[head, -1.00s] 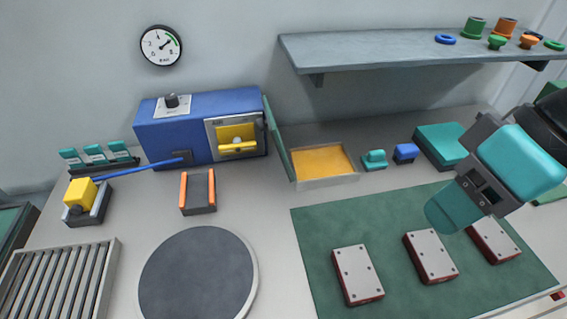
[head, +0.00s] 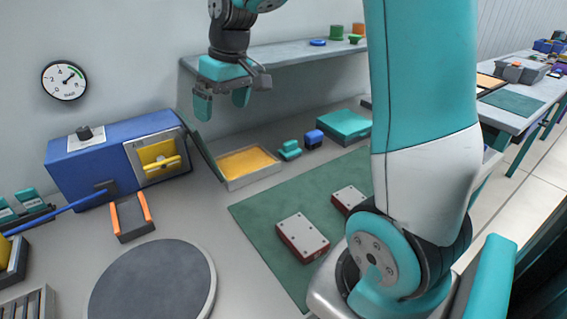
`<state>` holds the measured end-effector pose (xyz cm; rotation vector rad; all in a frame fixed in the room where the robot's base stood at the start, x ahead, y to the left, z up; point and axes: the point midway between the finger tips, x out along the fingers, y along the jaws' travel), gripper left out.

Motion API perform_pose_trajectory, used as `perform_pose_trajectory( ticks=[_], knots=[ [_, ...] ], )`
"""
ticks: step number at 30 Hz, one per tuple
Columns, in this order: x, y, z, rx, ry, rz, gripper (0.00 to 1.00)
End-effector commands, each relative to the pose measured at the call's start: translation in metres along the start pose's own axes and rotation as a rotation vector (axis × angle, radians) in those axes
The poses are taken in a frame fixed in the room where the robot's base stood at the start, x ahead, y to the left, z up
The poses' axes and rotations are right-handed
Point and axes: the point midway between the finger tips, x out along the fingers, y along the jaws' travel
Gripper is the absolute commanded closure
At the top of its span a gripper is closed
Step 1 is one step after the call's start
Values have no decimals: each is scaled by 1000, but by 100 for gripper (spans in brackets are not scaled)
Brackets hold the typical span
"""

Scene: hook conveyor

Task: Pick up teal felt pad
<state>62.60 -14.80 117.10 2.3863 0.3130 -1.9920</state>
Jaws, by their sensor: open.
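A small teal block with a raised grip (head: 289,150), which looks like the teal felt pad, rests on the grey bench. It lies between the yellow-lined tray (head: 226,180) and a similar small blue block (head: 313,139). My gripper (head: 222,106) points down with two teal fingers apart and nothing between them. It hangs in the air to the upper left of the teal block, in front of the wall shelf, and does not touch the block.
A green panel (head: 203,148) leans up at the tray's left side, below my gripper. A blue machine (head: 85,165) stands left of it. The wall shelf (head: 280,66) is behind. A wider teal box (head: 343,124) sits right. Red-and-white blocks (head: 301,236) lie on the green mat (head: 262,218).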

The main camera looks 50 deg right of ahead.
Motion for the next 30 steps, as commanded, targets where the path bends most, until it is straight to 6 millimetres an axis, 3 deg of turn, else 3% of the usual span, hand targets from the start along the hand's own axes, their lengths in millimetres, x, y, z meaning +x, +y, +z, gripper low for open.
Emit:
perform_pose_trajectory(
  ticks=[1,3,6,9,12,16,24,30],
  knots=[
    [24,62,-7,91,-2,40,0],
    [36,134,-8,187,-3,90,0],
    [47,209,3,285,-10,137,0],
    [51,252,15,343,-14,164,0],
    [55,273,23,373,-17,177,0],
    [71,280,26,379,-21,178,0],
    [131,289,28,378,-22,177,0],
    [164,294,29,376,-19,178,0]
  ],
)
